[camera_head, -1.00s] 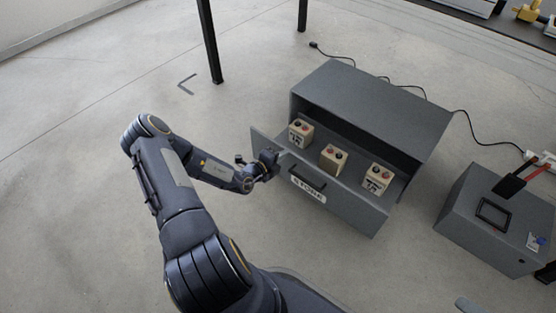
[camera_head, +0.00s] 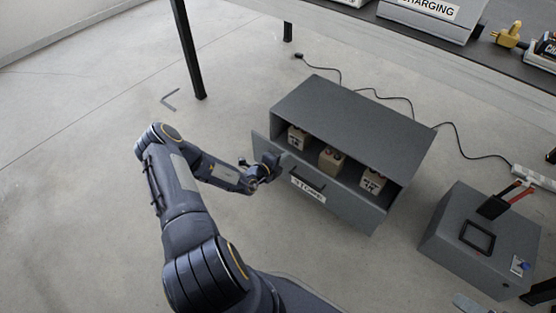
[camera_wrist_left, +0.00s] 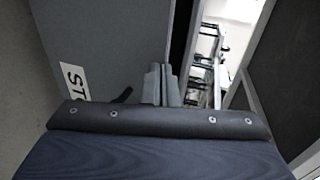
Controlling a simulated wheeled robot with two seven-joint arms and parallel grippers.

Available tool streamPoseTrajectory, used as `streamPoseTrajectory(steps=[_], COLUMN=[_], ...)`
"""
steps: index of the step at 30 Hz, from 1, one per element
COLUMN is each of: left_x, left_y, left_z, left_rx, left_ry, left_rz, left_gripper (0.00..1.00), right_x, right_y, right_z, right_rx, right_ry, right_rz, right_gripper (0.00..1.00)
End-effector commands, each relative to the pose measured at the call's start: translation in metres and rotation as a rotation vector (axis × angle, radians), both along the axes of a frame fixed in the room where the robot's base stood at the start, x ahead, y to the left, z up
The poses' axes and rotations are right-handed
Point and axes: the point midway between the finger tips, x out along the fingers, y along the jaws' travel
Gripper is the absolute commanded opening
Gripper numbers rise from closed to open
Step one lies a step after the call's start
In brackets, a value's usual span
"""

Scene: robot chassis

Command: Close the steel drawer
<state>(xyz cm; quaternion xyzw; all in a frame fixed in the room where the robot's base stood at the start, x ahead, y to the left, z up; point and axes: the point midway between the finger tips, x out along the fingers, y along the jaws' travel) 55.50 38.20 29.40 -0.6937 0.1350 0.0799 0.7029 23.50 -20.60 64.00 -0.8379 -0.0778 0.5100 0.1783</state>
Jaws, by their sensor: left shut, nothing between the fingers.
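The steel drawer (camera_head: 338,207) is a grey box front with a dark handle and a white label, partly pulled out of a grey cabinet (camera_head: 352,118). Three beige blocks with dark tops stand in it, partly under the cabinet's top. My left gripper (camera_head: 272,165) is shut and empty at the left part of the drawer front, seemingly against it. In the left wrist view the shut fingers (camera_wrist_left: 163,84) point at the grey drawer front (camera_wrist_left: 110,40) close to its edge, and part of the label shows. My right gripper is not in view.
A grey box (camera_head: 484,238) with a black frame and red-and-black handles stands to the right. A dark cable (camera_head: 455,135) runs behind the cabinet. A table with a charging sign (camera_head: 428,8) is at the top right.

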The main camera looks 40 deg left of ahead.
Motion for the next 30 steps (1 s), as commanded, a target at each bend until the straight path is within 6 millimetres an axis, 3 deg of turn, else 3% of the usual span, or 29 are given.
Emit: streamPoseTrajectory(steps=[6, 12, 18, 30], left_x=[0.042, 0.068, 0.080, 0.081], left_y=[-0.004, -0.006, -0.006, -0.007], left_z=[-0.001, -0.002, -0.001, -0.001], left_rx=[0.000, -0.001, -0.001, -0.001], left_ry=[-0.002, 0.000, 0.000, 0.000], left_rz=[-0.001, 0.000, 0.000, 0.000], left_gripper=[0.00, 0.00, 0.00, 0.00], right_x=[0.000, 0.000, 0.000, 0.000], right_y=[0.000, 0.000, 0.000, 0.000], right_z=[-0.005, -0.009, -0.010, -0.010], right_rx=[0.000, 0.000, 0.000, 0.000], right_ry=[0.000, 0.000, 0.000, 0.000], right_rz=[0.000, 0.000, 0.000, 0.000], right_gripper=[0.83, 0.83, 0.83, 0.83])
